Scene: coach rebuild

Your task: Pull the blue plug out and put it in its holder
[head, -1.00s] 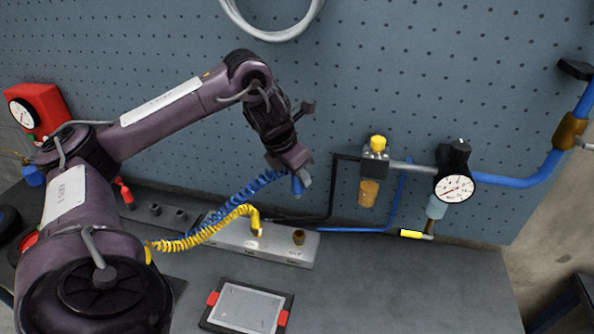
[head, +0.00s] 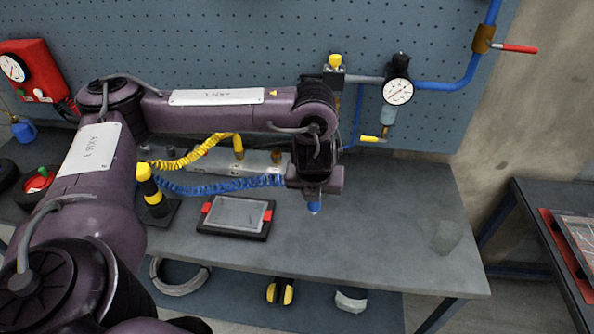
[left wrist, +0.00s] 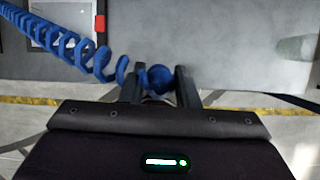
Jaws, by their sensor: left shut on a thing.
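The blue plug (head: 315,208) hangs below my left gripper (head: 315,194), above the bare right part of the grey bench. My left gripper is shut on it, and the left wrist view shows the plug's round blue end (left wrist: 160,78) between the two dark fingers (left wrist: 160,92). Its coiled blue hose (head: 215,186) stretches left from the plug, behind the tablet. The grey port block (head: 210,160) stands at the back of the bench and is partly hidden by my arm. I cannot tell which thing is the plug's holder. My right gripper is not in view.
A black-framed tablet (head: 236,214) with red corners lies left of the plug. A yellow coiled hose (head: 195,151) runs to the block. A pale translucent shape (head: 446,237) is at right on otherwise clear bench (head: 400,210).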

